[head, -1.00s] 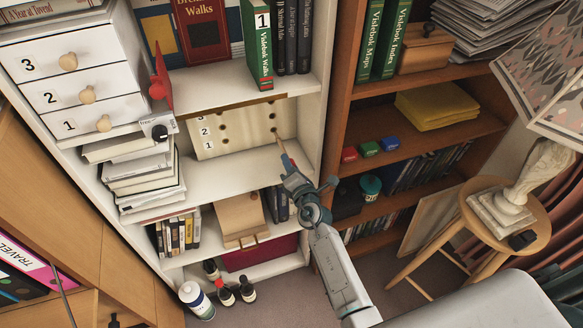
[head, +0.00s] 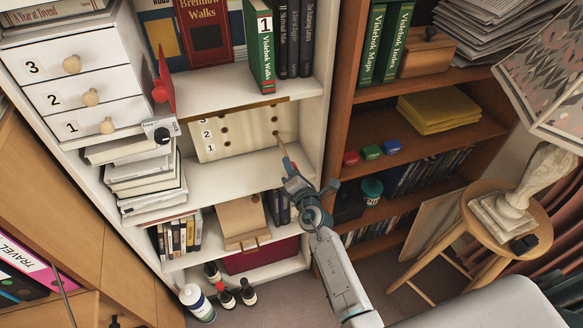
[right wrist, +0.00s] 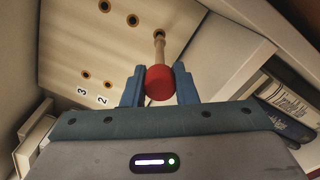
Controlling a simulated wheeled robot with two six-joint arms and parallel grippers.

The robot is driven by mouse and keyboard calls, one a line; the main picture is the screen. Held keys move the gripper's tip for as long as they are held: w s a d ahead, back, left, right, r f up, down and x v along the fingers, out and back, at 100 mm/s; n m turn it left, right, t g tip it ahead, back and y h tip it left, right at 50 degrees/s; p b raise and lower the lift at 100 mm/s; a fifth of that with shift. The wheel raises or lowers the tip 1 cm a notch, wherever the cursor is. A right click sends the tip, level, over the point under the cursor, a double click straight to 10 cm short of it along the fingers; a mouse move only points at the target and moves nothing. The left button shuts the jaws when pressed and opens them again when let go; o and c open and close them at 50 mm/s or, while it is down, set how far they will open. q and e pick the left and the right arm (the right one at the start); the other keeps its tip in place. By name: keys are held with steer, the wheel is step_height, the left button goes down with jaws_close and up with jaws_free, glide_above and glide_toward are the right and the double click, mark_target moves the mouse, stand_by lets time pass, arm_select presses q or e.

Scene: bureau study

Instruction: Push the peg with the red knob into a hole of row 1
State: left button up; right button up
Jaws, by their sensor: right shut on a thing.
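The pale board (head: 245,132) stands in the white bookcase, with rows marked 3, 2, 1 from top to bottom and dark holes in two columns. My right gripper (head: 288,172) is in front of its lower right corner. In the right wrist view, my right gripper (right wrist: 159,85) is shut on the red knob (right wrist: 159,83). The peg's pale wooden shaft (right wrist: 160,50) runs from the knob to the far-column hole of row 1. Its tip is at that hole; how deep it sits I cannot tell. The near-column row 1 hole is hidden in the wrist view. My left gripper is not in view.
A shelf above the board holds books, including a green one (head: 262,50). Stacked books (head: 146,180) stand left of the board. The white bookcase's right side wall (head: 325,120) is close to my right gripper. Bare shelf (head: 225,178) lies below the board.

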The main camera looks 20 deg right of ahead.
steer(key=shift+w, duration=1.75)
stand_by(0.4)
steer(key=shift+w, duration=0.35)
steer(key=shift+w+a, duration=0.1)
steer(key=o, duration=1.5)
steer(key=shift+o, duration=0.2)
steer(key=s, duration=1)
steer(key=shift+d, duration=0.2)
